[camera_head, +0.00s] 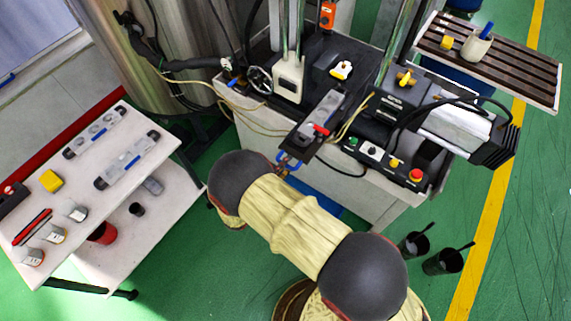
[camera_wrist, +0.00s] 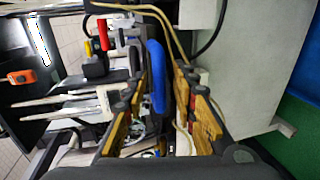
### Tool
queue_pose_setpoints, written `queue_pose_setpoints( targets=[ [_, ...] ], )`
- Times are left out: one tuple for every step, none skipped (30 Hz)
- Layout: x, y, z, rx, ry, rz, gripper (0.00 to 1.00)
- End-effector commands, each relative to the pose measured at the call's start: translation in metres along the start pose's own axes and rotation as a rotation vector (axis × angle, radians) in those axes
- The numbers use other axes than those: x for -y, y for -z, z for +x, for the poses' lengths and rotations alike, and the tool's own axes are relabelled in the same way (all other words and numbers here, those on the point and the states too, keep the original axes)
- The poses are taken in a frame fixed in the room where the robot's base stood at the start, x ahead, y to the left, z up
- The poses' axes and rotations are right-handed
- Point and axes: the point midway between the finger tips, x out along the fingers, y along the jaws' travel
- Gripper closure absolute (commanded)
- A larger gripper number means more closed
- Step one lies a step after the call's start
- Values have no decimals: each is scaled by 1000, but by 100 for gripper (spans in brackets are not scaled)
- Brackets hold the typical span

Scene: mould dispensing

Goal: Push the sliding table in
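The sliding table (camera_head: 303,139) is a dark plate at the front of the machine, with a grey mould (camera_head: 325,106) and a red lever (camera_head: 320,129) on it. Its blue handle (camera_head: 290,163) is at the near end, just beyond my arm. In the wrist view the blue handle (camera_wrist: 157,75) stands between the tips of my gripper (camera_wrist: 160,76). The yellow-brown fingers are apart on either side of it, with gaps visible. The red lever (camera_wrist: 103,34) shows beyond. In the head view, my arm hides most of my gripper.
A white side table (camera_head: 150,190) with moulds, cups and a yellow block stands at left. The control box (camera_head: 385,150) is right of the sliding table. A slatted tray (camera_head: 520,72) is at upper right. Two black cups (camera_head: 428,254) stand on the green floor near my arm.

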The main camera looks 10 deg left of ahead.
Motion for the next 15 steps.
queue_pose_setpoints(
  targets=[
    [0,0,2,1,0,0,72],
    [0,0,3,0,0,0,72],
    [0,0,4,-1,0,-1,72],
    [0,0,4,-1,0,-1,72],
    [0,0,4,-1,0,-1,72],
    [0,0,4,-1,0,-1,72],
    [0,0,4,-1,0,-1,72],
    [0,0,4,-1,0,-1,72],
    [0,0,4,-1,0,0,72],
    [0,0,4,-1,0,0,74],
    [0,0,4,-1,0,0,75],
    [0,0,4,-1,0,0,78],
    [0,0,4,-1,0,0,79],
    [0,0,4,-1,0,0,81],
    [0,0,4,-1,0,0,83]
  ],
)
